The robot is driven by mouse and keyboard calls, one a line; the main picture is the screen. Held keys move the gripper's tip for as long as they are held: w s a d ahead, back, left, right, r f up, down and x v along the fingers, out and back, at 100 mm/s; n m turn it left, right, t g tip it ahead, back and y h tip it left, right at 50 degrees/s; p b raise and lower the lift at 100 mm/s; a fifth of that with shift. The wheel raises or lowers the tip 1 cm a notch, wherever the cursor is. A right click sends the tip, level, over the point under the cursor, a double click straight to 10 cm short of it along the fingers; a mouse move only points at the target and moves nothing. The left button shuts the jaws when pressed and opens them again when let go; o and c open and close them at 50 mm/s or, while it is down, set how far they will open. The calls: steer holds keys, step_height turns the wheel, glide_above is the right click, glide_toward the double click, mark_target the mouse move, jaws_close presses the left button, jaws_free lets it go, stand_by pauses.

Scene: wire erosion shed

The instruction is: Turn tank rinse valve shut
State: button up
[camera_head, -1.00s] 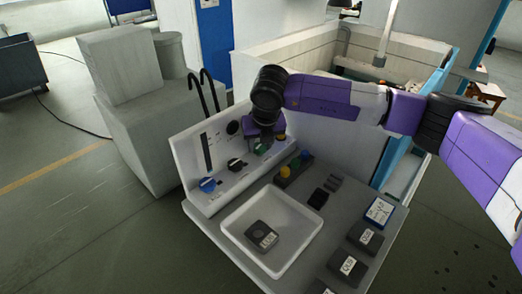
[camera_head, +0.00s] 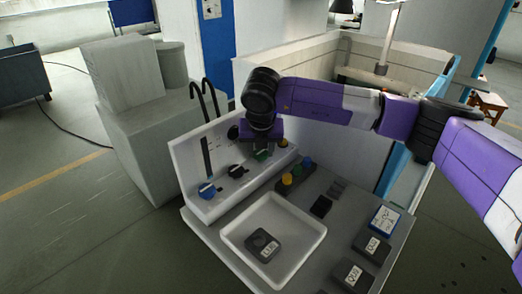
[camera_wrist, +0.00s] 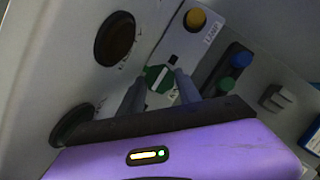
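A sloped control panel (camera_head: 222,185) carries a row of knobs: blue (camera_head: 207,190), black (camera_head: 236,170), green (camera_head: 263,154) and yellow (camera_head: 283,142). I cannot read which one is labelled as the tank rinse valve. My gripper (camera_wrist: 159,82) points down at the green knob, which also shows in the wrist view (camera_wrist: 158,77) with a pale line across its face. My fingers stand on either side of the green knob, apart from each other. Whether they touch it I cannot tell. In the head view my gripper partly hides the green knob.
A white tray (camera_head: 312,238) holding a dark labelled block (camera_head: 263,245) lies on the console top. A block with coloured buttons (camera_head: 296,177) sits right of my gripper. Two black hooks (camera_head: 203,98) rise behind the panel. A dark round knob (camera_wrist: 115,38) is close by.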

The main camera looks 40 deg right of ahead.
steer(key=shift+o, duration=0.4)
steer(key=b+v, duration=0.1)
steer(key=v, duration=0.7)
steer(key=shift+d, duration=0.1)
stand_by(0.4)
